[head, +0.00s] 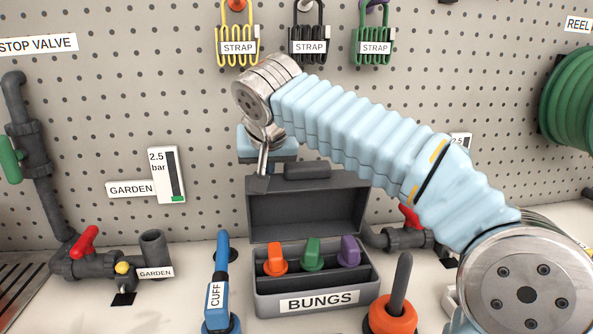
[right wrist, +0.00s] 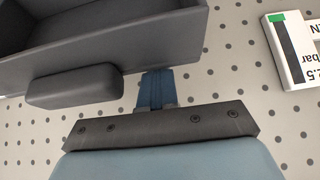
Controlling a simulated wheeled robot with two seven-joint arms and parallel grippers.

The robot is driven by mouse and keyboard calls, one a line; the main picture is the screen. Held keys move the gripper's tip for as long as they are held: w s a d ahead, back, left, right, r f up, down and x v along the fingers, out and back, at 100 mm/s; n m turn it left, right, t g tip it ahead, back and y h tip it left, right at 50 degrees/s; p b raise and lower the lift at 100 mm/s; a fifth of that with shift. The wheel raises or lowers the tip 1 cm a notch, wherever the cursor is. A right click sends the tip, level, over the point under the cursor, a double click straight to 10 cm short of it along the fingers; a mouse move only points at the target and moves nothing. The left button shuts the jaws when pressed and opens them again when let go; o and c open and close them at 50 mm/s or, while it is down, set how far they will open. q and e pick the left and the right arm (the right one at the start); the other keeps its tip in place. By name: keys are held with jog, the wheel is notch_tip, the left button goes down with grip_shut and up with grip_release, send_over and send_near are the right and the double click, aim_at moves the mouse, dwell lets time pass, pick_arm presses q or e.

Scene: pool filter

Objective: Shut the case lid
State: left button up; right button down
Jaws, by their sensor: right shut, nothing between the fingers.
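The dark grey case (head: 318,295), labelled BUNGS, stands open on the white surface. Its lid (head: 310,208) is raised, with its hollow inner side facing me and a handle block (head: 307,170) on its top edge. My right gripper (head: 259,182) points down at the lid's upper left corner, shut and empty. In the right wrist view its blue fingers (right wrist: 156,90) lie beside the lid (right wrist: 120,45) and its handle (right wrist: 75,87); I cannot tell whether they touch the lid. My left gripper is out of view.
Orange (head: 275,258), green (head: 312,254) and purple (head: 349,251) bungs sit in the case. A blue cuff tool (head: 218,290) stands left, and an orange-based grey stick (head: 392,310) stands at front right. Pipes with red valve handles flank the case. A pegboard with straps rises behind.

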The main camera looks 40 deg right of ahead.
aim_at(269, 204)
jog(key=shift+s+a+f+g+b, duration=0.15)
jog(key=shift+s+a+f, duration=0.15)
jog(key=shift+s+f, duration=0.3)
jog(key=shift+s+a+f+g+b, duration=0.15)
jog(key=shift+s+a+f, duration=0.15)
jog(key=shift+s+f, duration=0.25)
jog(key=shift+w+f, duration=0.1)
jog(key=s+a+f+b, duration=0.1)
jog(key=s+b, duration=0.1)
jog(key=s+a+f+b, duration=0.1)
jog(key=shift+s+a+f+b, duration=0.15)
jog(key=shift+s+f+b, duration=0.2)
jog(key=shift+r, duration=0.25)
notch_tip(269, 204, up, 6)
jog(key=p, duration=0.5)
jog(key=shift+p, duration=0.4)
dwell(0.3)
